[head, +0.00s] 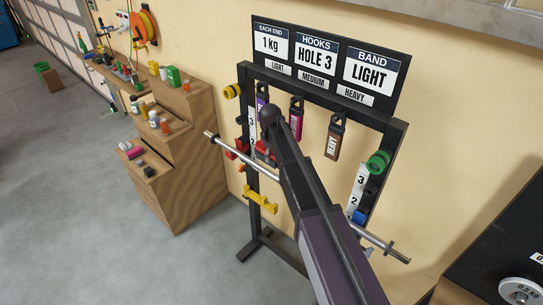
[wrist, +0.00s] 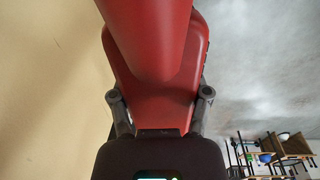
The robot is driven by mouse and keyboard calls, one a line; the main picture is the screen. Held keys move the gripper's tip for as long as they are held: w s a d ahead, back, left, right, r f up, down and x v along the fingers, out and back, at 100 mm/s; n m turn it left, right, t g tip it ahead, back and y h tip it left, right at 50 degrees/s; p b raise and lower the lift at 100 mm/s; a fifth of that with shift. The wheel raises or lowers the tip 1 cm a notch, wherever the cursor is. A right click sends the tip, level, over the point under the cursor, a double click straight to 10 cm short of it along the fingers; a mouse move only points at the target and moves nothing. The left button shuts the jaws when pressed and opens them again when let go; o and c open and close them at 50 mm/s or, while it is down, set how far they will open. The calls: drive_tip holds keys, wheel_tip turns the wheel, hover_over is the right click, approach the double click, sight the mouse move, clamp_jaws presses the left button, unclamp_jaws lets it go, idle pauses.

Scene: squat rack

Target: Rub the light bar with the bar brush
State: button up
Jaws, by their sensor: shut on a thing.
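The light bar (head: 370,238) is a thin silver bar lying across the dark rack (head: 395,150), its left end lower-left of the pegs and its right end nearer me. In the wrist view my gripper (wrist: 160,98) is shut on a red thing, with a grey finger on each side; it appears to be the bar brush (wrist: 150,85). Its bristles do not show. Contact between brush and bar cannot be told.
A sign board (head: 330,62) tops the rack. Several labelled bands, one brown (head: 335,140), hang below it. A yellow support (head: 261,200) juts from the left post. A stepped wooden shelf (head: 185,185) with small items stands left. A weight plate (head: 520,290) lies lower right.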

sight(274, 174)
drive_tip(key=shift+w+d+f+b, duration=0.1)
drive_tip(key=shift+w+f+b, duration=0.05)
drive_tip(key=shift+f+b, duration=2.85)
drive_tip(key=shift+f+b, duration=1)
drive_tip(key=shift+d, duration=0.1)
drive_tip(key=shift+s+d+r, duration=0.15)
drive_tip(key=shift+s+d, duration=0.95)
drive_tip(key=shift+d, duration=0.25)
drive_tip(key=shift+s+d, duration=0.1)
drive_tip(key=shift+d, duration=0.05)
drive_tip(key=shift+s+d, duration=1.05)
drive_tip(key=shift+d, duration=0.3)
drive_tip(key=shift+d, duration=0.1)
